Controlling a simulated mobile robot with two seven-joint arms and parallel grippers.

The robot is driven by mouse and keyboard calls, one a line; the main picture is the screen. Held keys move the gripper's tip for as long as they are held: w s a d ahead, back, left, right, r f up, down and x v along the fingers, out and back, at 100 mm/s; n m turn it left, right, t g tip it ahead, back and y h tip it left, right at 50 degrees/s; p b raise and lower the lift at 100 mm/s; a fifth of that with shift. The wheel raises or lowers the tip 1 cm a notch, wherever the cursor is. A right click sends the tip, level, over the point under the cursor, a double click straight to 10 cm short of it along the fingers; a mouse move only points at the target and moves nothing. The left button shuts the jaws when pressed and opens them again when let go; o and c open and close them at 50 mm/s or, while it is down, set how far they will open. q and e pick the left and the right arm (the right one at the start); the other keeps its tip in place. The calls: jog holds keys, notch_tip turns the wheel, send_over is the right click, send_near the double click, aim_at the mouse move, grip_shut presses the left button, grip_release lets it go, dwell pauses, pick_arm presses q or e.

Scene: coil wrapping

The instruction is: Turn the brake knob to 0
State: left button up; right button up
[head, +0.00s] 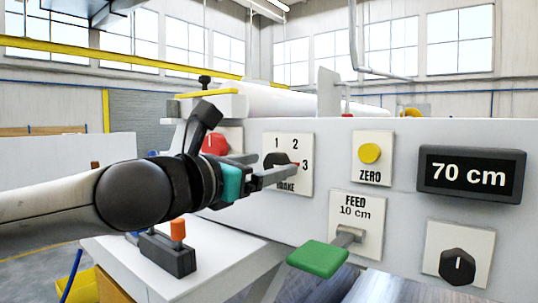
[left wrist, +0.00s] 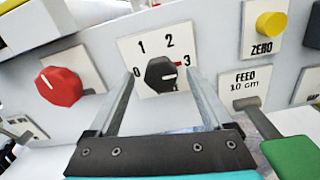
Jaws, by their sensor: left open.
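The brake knob (left wrist: 160,75) is black and sits on a white plate (head: 301,142) marked 0, 1, 2 and 3. A red mark at its right side lies next to the 3. My left gripper (head: 277,165) is open in front of this plate. In the left wrist view, the knob shows between its two finger tips, one on each side. I cannot tell whether the fingers touch it. In the head view the fingers hide the 0 and part of the knob. My right gripper is not in view.
A red knob (left wrist: 59,87) is left of the brake plate. A yellow ZERO button (head: 369,153), a green FEED lever (head: 318,258), a 70 cm display (head: 471,174) and another black knob (head: 457,266) are to the right. An orange-handled device (head: 178,230) stands on the white table below.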

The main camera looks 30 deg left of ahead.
pick_arm(q)
jog(key=shift+w+p, duration=0.35)
jog(key=shift+w, duration=0.25)
grip_shut()
dwell(0.6)
